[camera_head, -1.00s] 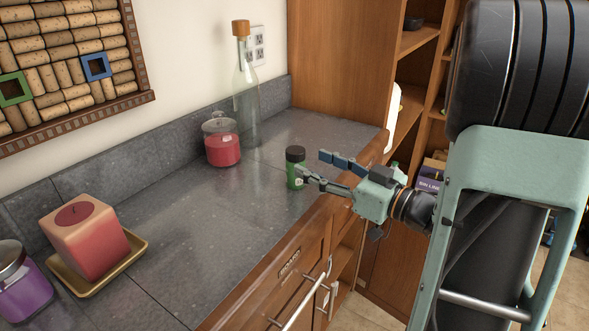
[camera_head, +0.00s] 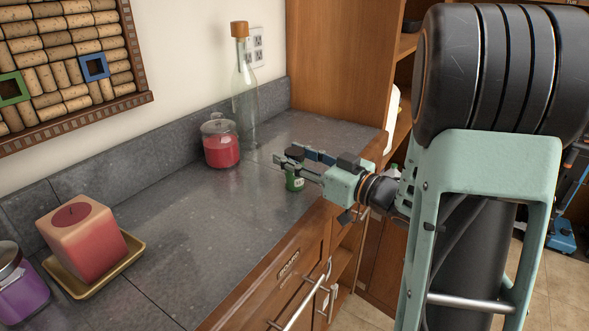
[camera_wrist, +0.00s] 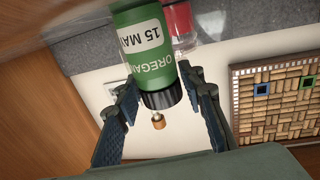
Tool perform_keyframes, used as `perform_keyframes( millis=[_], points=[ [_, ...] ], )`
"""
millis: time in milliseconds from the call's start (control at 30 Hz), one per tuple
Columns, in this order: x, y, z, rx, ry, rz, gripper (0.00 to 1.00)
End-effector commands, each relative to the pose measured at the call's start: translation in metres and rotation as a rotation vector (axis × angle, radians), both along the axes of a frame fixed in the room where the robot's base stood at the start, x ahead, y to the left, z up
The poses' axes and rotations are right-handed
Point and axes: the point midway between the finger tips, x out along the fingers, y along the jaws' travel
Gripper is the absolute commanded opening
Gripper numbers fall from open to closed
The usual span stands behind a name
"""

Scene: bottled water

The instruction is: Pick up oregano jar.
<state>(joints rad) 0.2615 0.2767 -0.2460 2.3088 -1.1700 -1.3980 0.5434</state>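The oregano jar (camera_head: 294,183) is a small green jar with a black lid, standing on the grey countertop near its front edge. My gripper (camera_head: 297,159) is around the upper part of the jar, with one finger on each side. In the wrist view my gripper (camera_wrist: 160,108) is open, with the lid between the fingers and gaps visible on both sides. The fingers hide part of the jar in the head view.
A red candle jar (camera_head: 220,143) and a tall glass bottle (camera_head: 245,95) stand behind on the countertop (camera_head: 190,240). A square candle (camera_head: 84,238) on a yellow tray and a purple jar (camera_head: 20,285) stand at left. A wooden cabinet (camera_head: 338,70) rises at the back right.

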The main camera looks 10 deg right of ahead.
Motion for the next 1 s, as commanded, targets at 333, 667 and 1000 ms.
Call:
perform_keyframes(
  millis=[333,667,1000],
  points=[
    [0.000,0.000,0.000,0.000,-0.001,0.000,0.04],
    [0.000,0.000,0.008,0.000,-0.001,0.000,0.04],
    [-0.008,-0.004,0.047,0.000,-0.002,-0.002,0.04]
  ],
)
